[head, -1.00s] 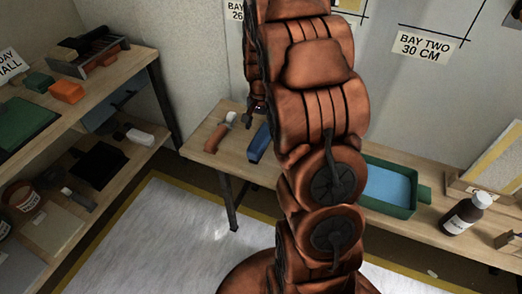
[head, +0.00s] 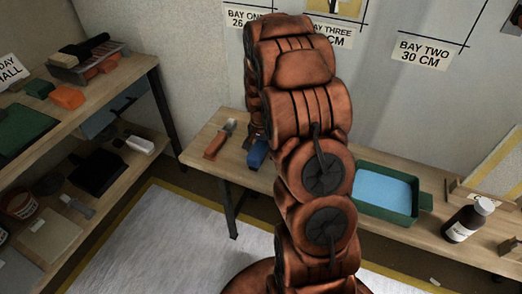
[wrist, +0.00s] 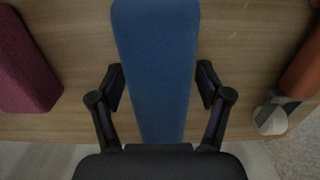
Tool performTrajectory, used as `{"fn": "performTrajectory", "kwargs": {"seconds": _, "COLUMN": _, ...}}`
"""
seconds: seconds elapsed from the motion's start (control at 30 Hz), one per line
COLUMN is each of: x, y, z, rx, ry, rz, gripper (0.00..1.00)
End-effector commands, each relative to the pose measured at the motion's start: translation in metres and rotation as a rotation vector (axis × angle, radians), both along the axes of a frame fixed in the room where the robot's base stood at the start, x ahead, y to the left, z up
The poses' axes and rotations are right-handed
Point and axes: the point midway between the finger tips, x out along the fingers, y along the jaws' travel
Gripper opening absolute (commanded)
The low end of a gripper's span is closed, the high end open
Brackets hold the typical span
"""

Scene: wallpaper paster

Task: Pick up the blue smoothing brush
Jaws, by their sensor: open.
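The blue smoothing brush (head: 258,154) lies on the bench against the back wall, partly hidden by my arm. In the wrist view the blue brush (wrist: 155,50) is a long blue shape running away from me, wider at the far end. My gripper (wrist: 160,80) is open, with one finger on each side of the brush's narrower part. Gaps show between the fingers and the brush, so it is not gripped. I cannot tell how far above the bench the fingertips are. In the head view my gripper is mostly hidden behind my arm.
An orange-handled tool (head: 217,143) lies beside the brush; it also shows in the wrist view (wrist: 300,75). A maroon block (wrist: 24,65) lies on the other side. A green tray (head: 388,215) and a dark bottle (head: 468,218) stand farther right. Shelves (head: 150,78) stand at left.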

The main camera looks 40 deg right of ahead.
Motion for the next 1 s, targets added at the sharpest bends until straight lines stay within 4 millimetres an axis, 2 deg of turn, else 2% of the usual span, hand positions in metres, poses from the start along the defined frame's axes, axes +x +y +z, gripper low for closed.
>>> {"fn": "performTrajectory", "kwargs": {"seconds": 0.13, "x": 0.0003, "y": -0.0002, "z": 0.0006, "rx": 0.0, "ry": -0.001, "rz": 0.0, "gripper": 0.76}}
{"fn": "performTrajectory", "kwargs": {"seconds": 0.87, "x": 0.0005, "y": -0.0003, "z": 0.0007, "rx": 0.0, "ry": -0.001, "rz": 0.0, "gripper": 0.0}}
{"fn": "performTrajectory", "kwargs": {"seconds": 1.0, "x": 0.0005, "y": -0.0003, "z": 0.0008, "rx": 0.0, "ry": -0.001, "rz": 0.0, "gripper": 0.0}}
